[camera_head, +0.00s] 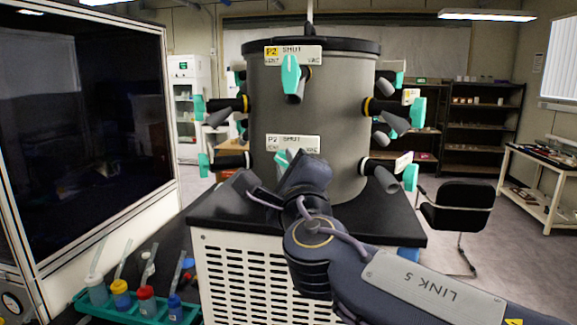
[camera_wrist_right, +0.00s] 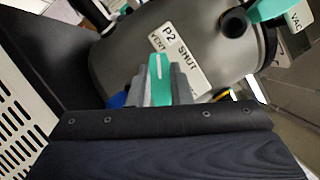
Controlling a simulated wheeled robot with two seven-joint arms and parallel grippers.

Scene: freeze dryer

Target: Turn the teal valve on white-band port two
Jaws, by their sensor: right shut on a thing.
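The teal valve (camera_head: 283,157) of the lower front port shows only in part in the head view, behind my right gripper (camera_head: 298,168). The white label (camera_head: 292,144) above it reads P2 SHUT, with the P2 on white. In the right wrist view the teal valve handle (camera_wrist_right: 159,80) stands between the two grey fingers of my right gripper (camera_wrist_right: 160,88), which is shut on it. The P2 label (camera_wrist_right: 178,57) lies just beyond the handle. I cannot tell the handle's exact angle to the label. My left gripper is out of view.
The grey drum (camera_head: 335,75) carries several other teal valves, including one at the upper front (camera_head: 291,75) under a yellow P2 label. It stands on a black-topped white unit (camera_head: 240,265). A teal rack (camera_head: 95,305) of bottles is front left. A black chair (camera_head: 457,205) is right.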

